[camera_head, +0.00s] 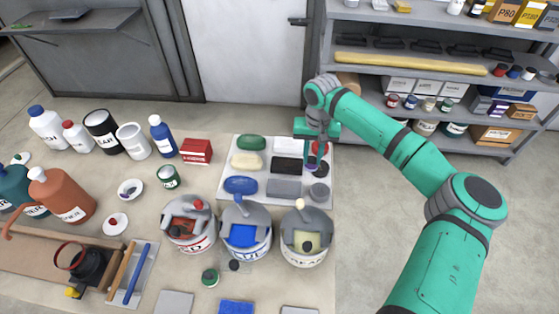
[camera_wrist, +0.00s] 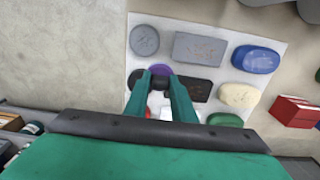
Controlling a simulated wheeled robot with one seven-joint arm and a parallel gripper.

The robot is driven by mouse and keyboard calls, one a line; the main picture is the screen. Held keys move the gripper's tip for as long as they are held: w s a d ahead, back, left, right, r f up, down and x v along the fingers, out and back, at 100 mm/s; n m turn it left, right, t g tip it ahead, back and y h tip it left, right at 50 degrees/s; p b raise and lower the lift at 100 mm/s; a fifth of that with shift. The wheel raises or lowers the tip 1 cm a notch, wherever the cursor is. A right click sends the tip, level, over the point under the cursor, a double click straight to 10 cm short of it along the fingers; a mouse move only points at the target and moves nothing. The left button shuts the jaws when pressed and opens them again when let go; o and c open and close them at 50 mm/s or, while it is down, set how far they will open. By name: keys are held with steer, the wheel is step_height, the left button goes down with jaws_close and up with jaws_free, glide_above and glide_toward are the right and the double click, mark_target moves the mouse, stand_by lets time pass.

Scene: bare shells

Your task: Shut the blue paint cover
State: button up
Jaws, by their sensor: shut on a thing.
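The blue paint can (camera_head: 246,252) stands in the middle of a row of three paint cans. Its grey cover (camera_head: 252,215) with a blue knob (camera_head: 239,200) covers the back of the mouth, and blue paint (camera_head: 243,236) shows in front, so it is partly open. My gripper (camera_head: 313,165) is away from it, over the right edge of the pale tray board (camera_head: 226,196). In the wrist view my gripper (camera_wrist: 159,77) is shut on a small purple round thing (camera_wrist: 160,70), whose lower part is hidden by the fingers.
The red can (camera_head: 189,243) and the cream can (camera_head: 304,256) flank the blue one, with partly open covers. The board holds several pads, including a blue one (camera_wrist: 256,59) and a grey block (camera_wrist: 200,48). Bottles crowd the left. Shelves (camera_head: 420,72) stand behind my arm.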

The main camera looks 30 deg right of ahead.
mark_target(312, 164)
step_height(312, 164, down, 5)
steer(key=shift+s+d+f, duration=0.1)
steer(key=shift+s, duration=0.05)
steer(key=shift+f, duration=2.25)
steer(key=shift+f, duration=0.15)
steer(key=o, duration=1)
steer(key=shift+c, duration=0.2)
